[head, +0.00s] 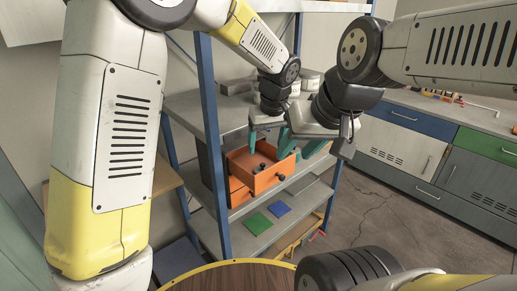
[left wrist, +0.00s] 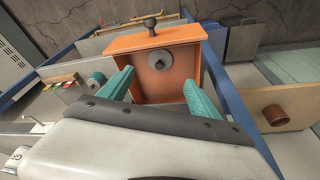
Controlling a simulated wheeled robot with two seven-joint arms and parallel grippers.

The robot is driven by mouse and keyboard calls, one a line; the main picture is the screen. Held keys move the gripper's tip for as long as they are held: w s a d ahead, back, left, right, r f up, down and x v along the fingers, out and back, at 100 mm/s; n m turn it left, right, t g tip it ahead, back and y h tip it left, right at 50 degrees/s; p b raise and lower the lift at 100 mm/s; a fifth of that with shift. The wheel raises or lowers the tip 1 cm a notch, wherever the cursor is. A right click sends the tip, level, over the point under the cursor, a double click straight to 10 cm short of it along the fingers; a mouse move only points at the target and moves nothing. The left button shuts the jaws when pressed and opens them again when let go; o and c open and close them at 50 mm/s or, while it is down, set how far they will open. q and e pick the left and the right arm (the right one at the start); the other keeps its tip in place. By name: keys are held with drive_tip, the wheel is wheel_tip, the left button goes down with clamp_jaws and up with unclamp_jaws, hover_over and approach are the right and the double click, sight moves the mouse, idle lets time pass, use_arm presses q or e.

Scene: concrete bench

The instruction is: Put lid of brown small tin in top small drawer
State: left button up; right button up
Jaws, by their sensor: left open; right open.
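The orange top small drawer (head: 272,178) is pulled open on the shelf rack. It also shows in the left wrist view (left wrist: 150,40), with a dark knob. A grey round lid (left wrist: 160,60) with a small dark middle is inside the drawer, apart from the fingers. My left gripper (head: 268,142) is above the drawer. Its teal fingers are spread and empty in the left wrist view (left wrist: 158,92). My right gripper (head: 304,148) is open close beside it, partly overlapped in view. A small brown tin (left wrist: 275,115) stands at the right of the left wrist view.
Blue rack posts (head: 212,120) stand left of the drawer. Pale grey tins (head: 310,80) stand behind the grippers. Green (head: 257,223) and blue (head: 279,209) squares lie on the lower shelf. A round brown table (head: 230,277) is at the front.

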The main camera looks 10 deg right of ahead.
use_arm(q)
drive_tip(key=s+a+r+h, duration=0.1)
drive_tip(key=s+a+r, duration=0.2)
drive_tip(key=a+r, duration=0.35)
drive_tip(key=s+a+r+h, duration=0.1)
drive_tip(key=s+a+r, duration=0.25)
drive_tip(key=a, duration=0.55)
drive_tip(key=s+a+m+t, duration=0.2)
drive_tip(key=s+a+t, duration=0.1)
drive_tip(key=s+a, duration=0.7)
drive_tip(key=s, duration=0.4)
drive_tip(key=shift+a+r+m+h, duration=0.25)
drive_tip(key=shift+m+h, duration=0.05)
drive_tip(key=shift+h, duration=0.1)
